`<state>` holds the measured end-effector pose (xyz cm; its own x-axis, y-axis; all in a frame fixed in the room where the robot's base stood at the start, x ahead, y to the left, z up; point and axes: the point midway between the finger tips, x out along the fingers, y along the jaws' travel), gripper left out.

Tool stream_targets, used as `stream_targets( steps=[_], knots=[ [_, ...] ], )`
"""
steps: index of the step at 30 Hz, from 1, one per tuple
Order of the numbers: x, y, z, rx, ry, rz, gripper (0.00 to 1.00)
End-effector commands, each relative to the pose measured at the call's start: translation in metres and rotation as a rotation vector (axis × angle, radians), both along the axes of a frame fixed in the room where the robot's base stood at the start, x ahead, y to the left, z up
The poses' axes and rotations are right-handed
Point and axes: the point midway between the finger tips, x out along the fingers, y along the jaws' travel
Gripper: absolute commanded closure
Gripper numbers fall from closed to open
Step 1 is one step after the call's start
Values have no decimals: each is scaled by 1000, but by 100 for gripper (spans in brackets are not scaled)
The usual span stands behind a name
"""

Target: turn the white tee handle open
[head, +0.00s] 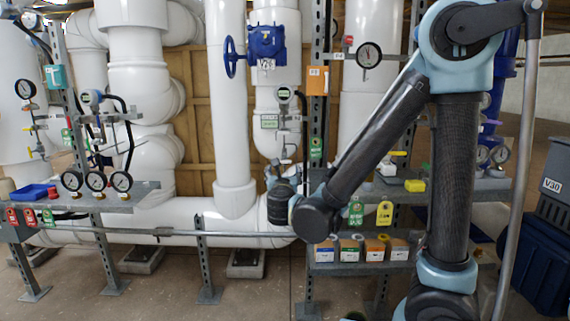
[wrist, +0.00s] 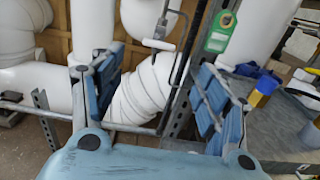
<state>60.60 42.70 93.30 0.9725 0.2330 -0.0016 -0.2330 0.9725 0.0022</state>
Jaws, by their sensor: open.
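A small white tee handle (wrist: 159,44) hangs on a thin stem in the upper middle of the wrist view. It lies beyond my gripper (wrist: 158,95), whose two blue padded fingers are spread wide with nothing between them. The handle appears above the gap between the fingers, apart from both. In the head view my gripper (head: 279,190) is in front of the white pipes, just below the thin valve line (head: 284,135). The tee handle is too small there to tell clearly, and my wrist partly hides the area.
A green tag (wrist: 220,32) hangs right of the handle, beside a dark upright rod and a slotted metal post. A grey shelf (wrist: 275,130) with a yellow-and-blue item (wrist: 263,90) lies close on the right. A blue handwheel valve (head: 264,45) is higher up.

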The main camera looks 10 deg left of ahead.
Motion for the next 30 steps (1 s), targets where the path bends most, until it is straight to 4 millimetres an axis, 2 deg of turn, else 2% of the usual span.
stream_targets(
  steps=[21, 30],
  knots=[
    [111, 26, 0, -2, -1, -2, 32],
    [136, 33, 0, -2, -1, 0, 32]
  ],
)
